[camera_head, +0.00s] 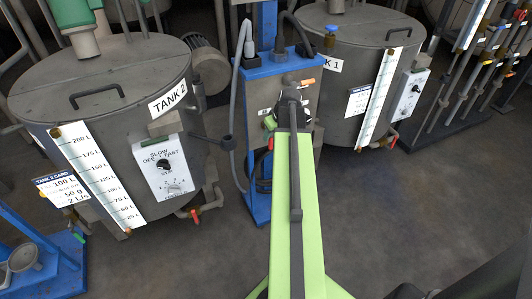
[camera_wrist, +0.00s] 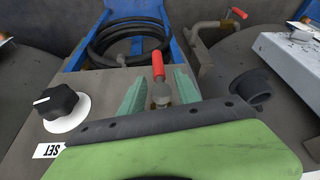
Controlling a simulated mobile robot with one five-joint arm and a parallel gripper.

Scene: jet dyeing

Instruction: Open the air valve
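In the wrist view, a small valve with a red handle (camera_wrist: 157,66) and a metal stem (camera_wrist: 161,95) sits on the grey panel. The red handle points away, toward the panel's far edge. My gripper (camera_wrist: 160,80) has its two green fingers apart, one on each side of the valve. There seems to be a gap between the fingers and the stem, but I cannot tell if either touches.
A black knob (camera_wrist: 60,102) with a SET label is left of the gripper in the wrist view, and a black round part (camera_wrist: 256,86) is right. A coiled hose (camera_wrist: 125,42) lies beyond. Tank 2 (camera_head: 105,75) and Tank 1 (camera_head: 345,50) flank the stand. Open floor lies right.

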